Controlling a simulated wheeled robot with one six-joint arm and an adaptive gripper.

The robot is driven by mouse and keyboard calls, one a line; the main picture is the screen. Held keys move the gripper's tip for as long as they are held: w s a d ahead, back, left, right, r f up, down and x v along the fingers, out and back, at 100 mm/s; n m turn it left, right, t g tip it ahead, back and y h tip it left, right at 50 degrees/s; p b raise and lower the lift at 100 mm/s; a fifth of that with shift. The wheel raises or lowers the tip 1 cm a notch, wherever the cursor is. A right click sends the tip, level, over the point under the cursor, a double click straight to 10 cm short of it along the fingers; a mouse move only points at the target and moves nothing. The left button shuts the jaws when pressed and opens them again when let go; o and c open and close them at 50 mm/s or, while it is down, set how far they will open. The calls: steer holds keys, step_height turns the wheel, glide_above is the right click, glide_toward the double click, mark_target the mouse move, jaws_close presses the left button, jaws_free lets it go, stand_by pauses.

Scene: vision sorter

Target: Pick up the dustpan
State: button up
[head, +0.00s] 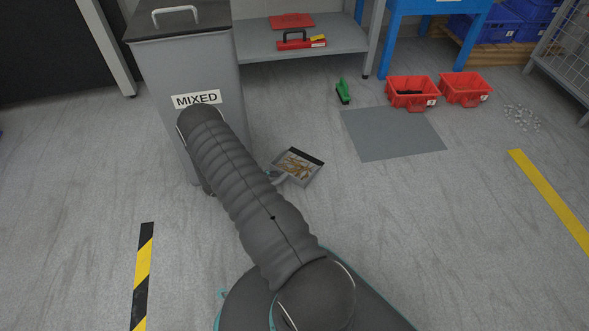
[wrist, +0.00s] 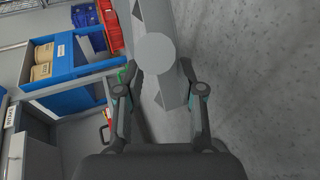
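The dustpan (head: 299,166) is a grey pan with a dark edge and brown debris in it. In the head view it is on the floor just right of my arm, and my arm covers its handle side. In the wrist view a light grey part with a round end (wrist: 155,53), apparently the dustpan's handle, is between the fingers of my gripper (wrist: 162,73). The fingers stand apart on either side of it, and I see no firm grip.
A grey bin marked MIXED (head: 188,125) stands just left of the dustpan. A green brush (head: 343,92), a grey floor mat (head: 393,134) and two red crates (head: 412,100) are further back. A shelf (head: 345,38) stands behind. The floor at right is mostly clear.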

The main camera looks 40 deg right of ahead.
mark_target(282, 176)
steer(key=shift+w+b+x, duration=0.15)
steer(key=shift+x, duration=1.2)
steer(key=shift+w+b+x, duration=0.15)
steer(key=shift+x, duration=1.2)
steer(key=shift+d+r, duration=0.1)
steer(key=shift+r, duration=0.05)
jaws_close()
